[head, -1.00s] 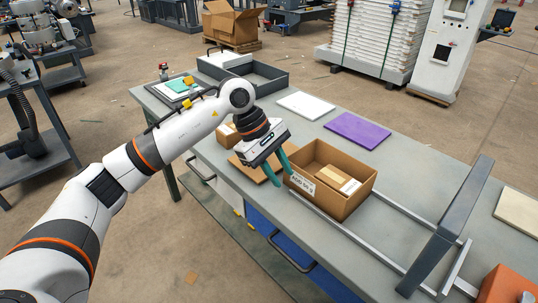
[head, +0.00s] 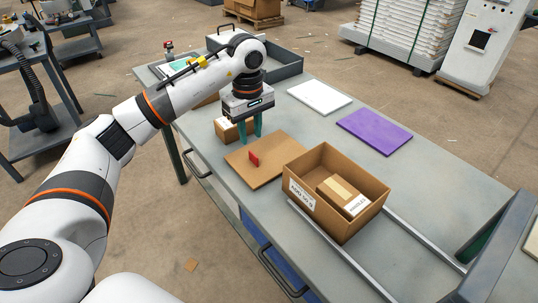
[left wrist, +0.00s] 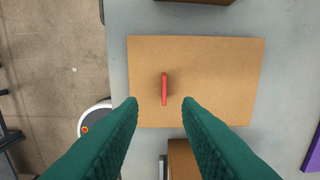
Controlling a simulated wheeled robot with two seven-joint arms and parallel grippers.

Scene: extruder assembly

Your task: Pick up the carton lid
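The carton lid (head: 275,172) is a flat brown board lying on the grey table beside the open carton (head: 318,215). A small upright red handle (head: 254,159) stands on it. In the left wrist view the lid (left wrist: 220,80) lies below the fingers, and the handle (left wrist: 164,90) is ahead of the gap between them. My left gripper (head: 251,138) points down above the far side of the lid, apart from the handle. Its green fingers (left wrist: 159,104) are open with nothing between them. My right gripper is not in view.
The carton holds a smaller taped box (head: 340,192). Another small brown box (head: 232,132) stands right behind the left gripper. A white panel (head: 319,96) and a purple panel (head: 374,132) lie flat at the back. A grey tray (head: 284,65) is at the far end.

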